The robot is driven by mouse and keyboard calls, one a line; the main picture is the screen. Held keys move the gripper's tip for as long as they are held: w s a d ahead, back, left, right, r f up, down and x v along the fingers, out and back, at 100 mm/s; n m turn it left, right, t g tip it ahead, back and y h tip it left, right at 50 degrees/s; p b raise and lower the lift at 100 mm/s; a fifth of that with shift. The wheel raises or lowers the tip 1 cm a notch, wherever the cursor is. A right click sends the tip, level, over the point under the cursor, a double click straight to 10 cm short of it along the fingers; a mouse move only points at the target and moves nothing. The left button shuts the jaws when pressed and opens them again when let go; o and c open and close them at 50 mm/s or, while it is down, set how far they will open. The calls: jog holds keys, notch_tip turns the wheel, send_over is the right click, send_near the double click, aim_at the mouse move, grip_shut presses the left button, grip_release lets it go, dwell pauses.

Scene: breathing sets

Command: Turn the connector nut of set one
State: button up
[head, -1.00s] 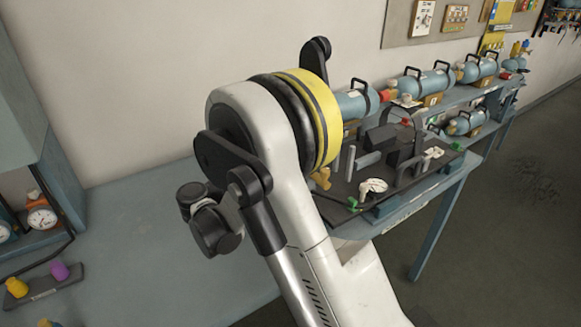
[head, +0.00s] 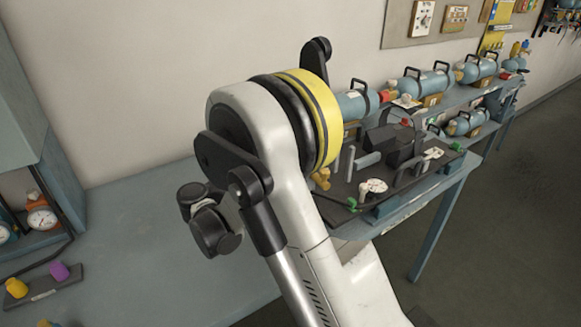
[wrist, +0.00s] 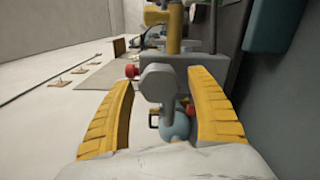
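My gripper (wrist: 160,78) is open in the wrist view, its two yellow ridged fingers spread apart. A grey round-ended part (wrist: 158,88) with a stem shows between the fingers, apart from both. A light blue rounded body (wrist: 175,126) lies below and beyond it. I cannot tell which part is the connector nut of set one. In the head view my arm hides the gripper. A dark board (head: 335,207) with black blocks, grey tubes and green and white fittings lies on the bench to the right of my arm.
A gauge (head: 42,218) and a rack with yellow and purple knobs (head: 40,290) are at left. The left bench top (head: 130,230) is mostly clear.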

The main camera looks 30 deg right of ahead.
jog(key=a, duration=1.2)
jog(key=shift+s, duration=0.15)
